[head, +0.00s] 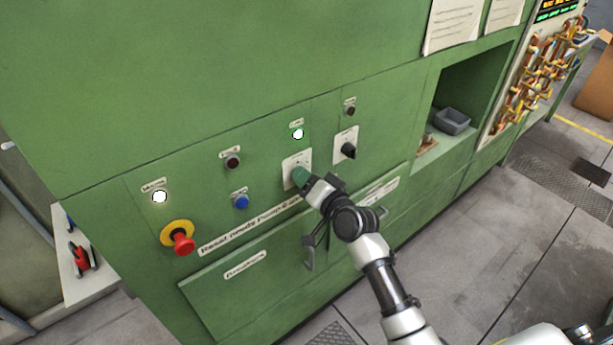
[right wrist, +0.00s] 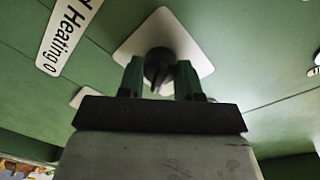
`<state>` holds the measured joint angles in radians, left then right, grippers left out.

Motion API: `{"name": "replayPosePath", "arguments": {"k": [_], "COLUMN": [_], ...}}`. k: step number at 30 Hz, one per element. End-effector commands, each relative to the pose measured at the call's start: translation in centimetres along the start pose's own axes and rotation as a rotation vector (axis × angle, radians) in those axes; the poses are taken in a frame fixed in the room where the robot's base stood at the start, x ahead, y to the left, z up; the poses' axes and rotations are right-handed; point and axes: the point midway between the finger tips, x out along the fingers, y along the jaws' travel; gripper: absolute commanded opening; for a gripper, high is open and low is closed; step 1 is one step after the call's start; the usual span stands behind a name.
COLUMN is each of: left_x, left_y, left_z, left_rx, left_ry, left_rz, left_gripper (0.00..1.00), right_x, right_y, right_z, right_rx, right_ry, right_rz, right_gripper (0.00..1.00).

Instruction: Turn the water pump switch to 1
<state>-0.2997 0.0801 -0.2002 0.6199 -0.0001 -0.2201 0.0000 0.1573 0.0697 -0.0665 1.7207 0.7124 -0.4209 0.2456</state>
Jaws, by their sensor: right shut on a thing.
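A green control panel holds two black rotary switches on white plates. My right gripper (head: 301,177) is at the left white plate (head: 291,163) and hides most of its switch in the head view. In the right wrist view, the two green fingers stand on either side of the black knob (right wrist: 158,66), shut on it, in front of the white plate (right wrist: 138,42). The other black switch (head: 348,150) stands free to the right on its own plate. The small plate lettering is too small to read, so I cannot tell which position the held knob points to. My left gripper is not in view.
A lit white lamp (head: 298,134) is above the held switch, another lit lamp (head: 159,197) at the left. A red emergency button (head: 181,243) and a blue button (head: 241,202) are left of my gripper. A grey bin (head: 452,121) sits in the recess at right.

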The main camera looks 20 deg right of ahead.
Motion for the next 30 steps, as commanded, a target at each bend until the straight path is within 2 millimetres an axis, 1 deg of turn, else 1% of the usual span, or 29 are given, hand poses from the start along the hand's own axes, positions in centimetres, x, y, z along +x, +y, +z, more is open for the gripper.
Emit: {"name": "replayPosePath", "arguments": {"k": [16,17,21,30], "left_x": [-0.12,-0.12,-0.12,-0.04], "left_y": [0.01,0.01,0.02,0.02], "left_z": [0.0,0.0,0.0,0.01], "left_rx": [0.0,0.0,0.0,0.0], "left_ry": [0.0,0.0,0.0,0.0], "left_rz": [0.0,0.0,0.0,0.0], "left_gripper": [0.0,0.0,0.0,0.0], "right_x": [0.02,0.02,0.02,-0.17], "right_y": [-0.04,-0.04,-0.04,0.03], "right_z": [-0.11,-0.11,-0.08,0.01], "right_rx": [0.025,0.025,0.024,0.023], "right_ry": [0.002,0.002,0.001,0.0], "right_rz": [-0.002,-0.001,-0.001,0.0], "right_gripper": [0.11,0.39,0.6,0.6]}}
